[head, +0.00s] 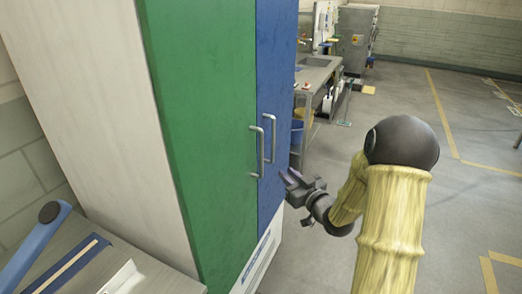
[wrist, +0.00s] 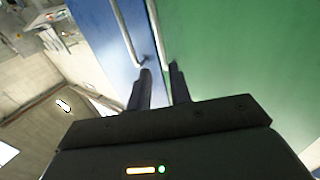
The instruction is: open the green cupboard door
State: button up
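The green cupboard door (head: 205,130) is closed and fills the right of the wrist view (wrist: 235,65). Its grey bar handle (head: 257,150) stands upright near the seam with the blue door (head: 275,90). A second bar handle (head: 270,140) is on the blue door. My gripper (head: 286,176) is in front of the blue door, low and to the right of both handles in the head view. In the wrist view, my gripper's two dark fingers (wrist: 160,76) are apart. The green door's handle (wrist: 156,35) runs down into the gap between them; I cannot tell whether they touch it.
A grey worktop (head: 150,272) with a blue-handled tool (head: 35,245) is at the lower left. A sink bench (head: 315,75) stands beyond the cupboard. The floor (head: 420,90) to the right is open.

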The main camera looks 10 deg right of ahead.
aim_at(262, 151)
jog(key=p+x, duration=0.4)
jog(key=x, duration=1.2)
jog(key=shift+w+a+f, duration=0.1)
jog(key=shift+w+a, duration=0.05)
jog(key=shift+w, duration=0.2)
jog(key=shift+c, duration=0.2)
grip_shut()
